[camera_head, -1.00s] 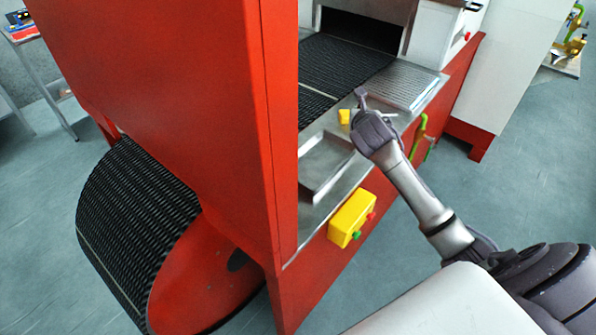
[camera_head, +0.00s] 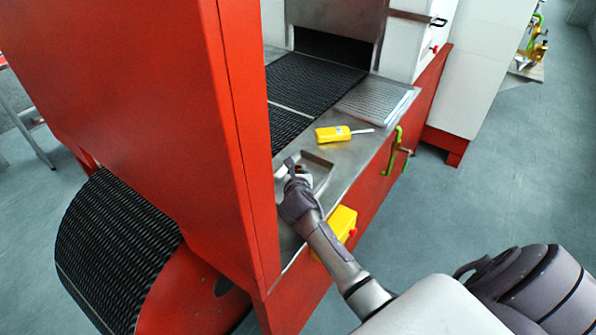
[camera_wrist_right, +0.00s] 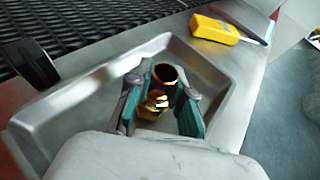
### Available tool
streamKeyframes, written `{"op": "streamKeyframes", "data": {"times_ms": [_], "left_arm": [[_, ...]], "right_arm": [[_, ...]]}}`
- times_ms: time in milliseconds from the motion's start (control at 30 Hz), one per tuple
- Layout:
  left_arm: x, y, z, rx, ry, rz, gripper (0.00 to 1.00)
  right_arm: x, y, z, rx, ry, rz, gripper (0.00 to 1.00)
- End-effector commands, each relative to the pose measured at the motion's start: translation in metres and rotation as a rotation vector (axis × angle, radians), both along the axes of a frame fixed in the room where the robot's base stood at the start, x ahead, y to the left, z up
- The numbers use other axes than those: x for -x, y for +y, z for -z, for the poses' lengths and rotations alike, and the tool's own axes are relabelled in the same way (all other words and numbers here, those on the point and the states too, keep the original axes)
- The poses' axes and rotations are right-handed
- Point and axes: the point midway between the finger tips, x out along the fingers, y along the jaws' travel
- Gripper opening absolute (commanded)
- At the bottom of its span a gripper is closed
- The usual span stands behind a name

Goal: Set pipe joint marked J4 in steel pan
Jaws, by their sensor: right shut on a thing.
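The steel pan (camera_head: 322,176) is a shallow tray set on the steel ledge beside the belt. It also shows in the right wrist view (camera_wrist_right: 60,116). My right gripper (camera_head: 292,168) is over the pan, and in the right wrist view its green-padded fingers (camera_wrist_right: 160,92) are shut on a copper-coloured pipe joint (camera_wrist_right: 165,74). The joint stands about upright with its round open end up, inside the pan's outline. A pale mark shows on its side, too small to read. I cannot tell whether its base touches the pan floor. My left gripper is not in view.
A yellow handheld device (camera_head: 332,133) with a probe lies on the ledge behind the pan. The black mesh belt (camera_head: 300,95) runs alongside. A tall red panel (camera_head: 150,100) stands close on the left. A yellow button box (camera_head: 342,222) is on the front face.

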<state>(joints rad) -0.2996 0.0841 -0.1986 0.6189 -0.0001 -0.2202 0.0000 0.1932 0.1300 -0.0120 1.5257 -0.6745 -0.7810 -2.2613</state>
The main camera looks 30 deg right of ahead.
Motion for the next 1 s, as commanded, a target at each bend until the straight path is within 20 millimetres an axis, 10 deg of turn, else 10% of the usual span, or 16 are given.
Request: {"op": "streamKeyframes", "data": {"times_ms": [333,367,500,1000], "left_arm": [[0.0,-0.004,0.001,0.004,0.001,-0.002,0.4],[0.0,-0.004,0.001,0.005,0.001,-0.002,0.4],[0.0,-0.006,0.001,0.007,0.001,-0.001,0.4],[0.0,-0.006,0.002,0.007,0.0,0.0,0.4]], "right_arm": [[0.0,0.0,0.003,0.002,-0.001,0.0,0.0],[0.0,0.0,0.004,0.001,0.0,0.0,0.22],[0.0,0.0,0.003,0.001,0.001,0.0,0.46],[0.016,0.01,-0.006,0.002,-0.001,-0.001,0.46]]}}
